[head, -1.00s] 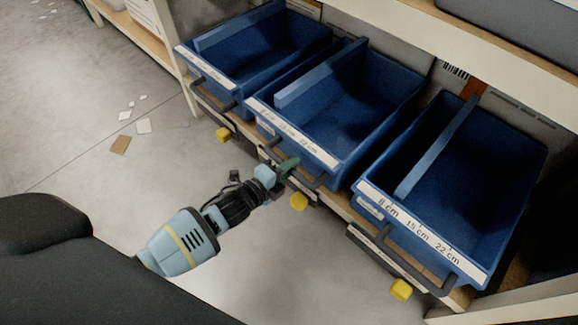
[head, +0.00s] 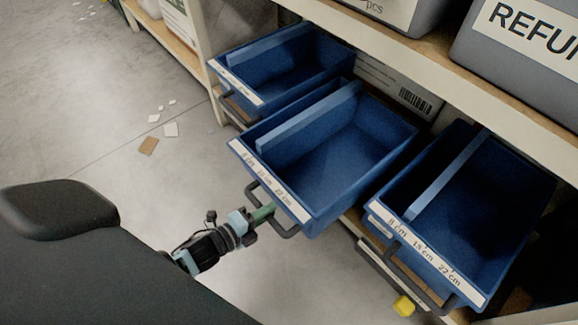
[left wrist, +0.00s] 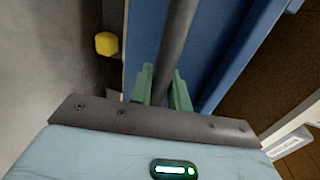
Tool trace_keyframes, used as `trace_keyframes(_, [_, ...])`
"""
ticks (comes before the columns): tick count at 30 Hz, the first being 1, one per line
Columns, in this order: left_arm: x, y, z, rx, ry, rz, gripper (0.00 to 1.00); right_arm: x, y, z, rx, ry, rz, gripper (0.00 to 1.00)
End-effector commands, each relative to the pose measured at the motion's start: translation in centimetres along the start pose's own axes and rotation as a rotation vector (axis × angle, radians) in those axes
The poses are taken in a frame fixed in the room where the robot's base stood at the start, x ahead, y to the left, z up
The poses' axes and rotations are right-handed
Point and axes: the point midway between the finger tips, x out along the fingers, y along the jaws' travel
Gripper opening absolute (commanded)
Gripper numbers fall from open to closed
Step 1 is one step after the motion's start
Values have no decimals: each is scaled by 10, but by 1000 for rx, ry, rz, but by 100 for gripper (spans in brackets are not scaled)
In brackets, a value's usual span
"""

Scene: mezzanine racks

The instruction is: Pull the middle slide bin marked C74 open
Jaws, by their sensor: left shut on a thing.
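The middle blue slide bin (head: 345,150) juts out from the shelf, farther than the bins on either side. Its front carries a white strip with cm marks (head: 262,178) and a dark bar handle (head: 286,232). I cannot read C74 on it. My left gripper (head: 262,214) is at this handle, in front of the bin. In the left wrist view its green fingers (left wrist: 163,88) are shut around the dark handle bar (left wrist: 174,45), with the blue bin front (left wrist: 205,50) behind. My right gripper is not in view.
Blue bins stand at the left (head: 285,72) and right (head: 470,215) on the same shelf. A yellow knob (head: 404,306) sits below the right bin. Grey bins (head: 525,40) are on the shelf above.

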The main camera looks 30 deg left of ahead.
Motion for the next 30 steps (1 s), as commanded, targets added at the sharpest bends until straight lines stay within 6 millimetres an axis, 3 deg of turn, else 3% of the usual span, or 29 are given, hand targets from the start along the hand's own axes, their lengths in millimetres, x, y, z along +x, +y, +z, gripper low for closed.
trace_keyframes(1, [-19, 2, 0, -2, -2, 3, 0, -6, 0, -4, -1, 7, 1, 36])
trace_keyframes(6, [-68, 12, 0, -2, -2, 2, 0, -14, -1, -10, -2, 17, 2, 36])
trace_keyframes(13, [-115, 23, 0, -1, -2, 0, 0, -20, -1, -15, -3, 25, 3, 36])
trace_keyframes(21, [-138, 28, 0, -1, -1, -3, 0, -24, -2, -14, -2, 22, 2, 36])
trace_keyframes(30, [-140, 29, 0, -1, -1, -3, 0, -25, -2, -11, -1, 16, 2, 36])
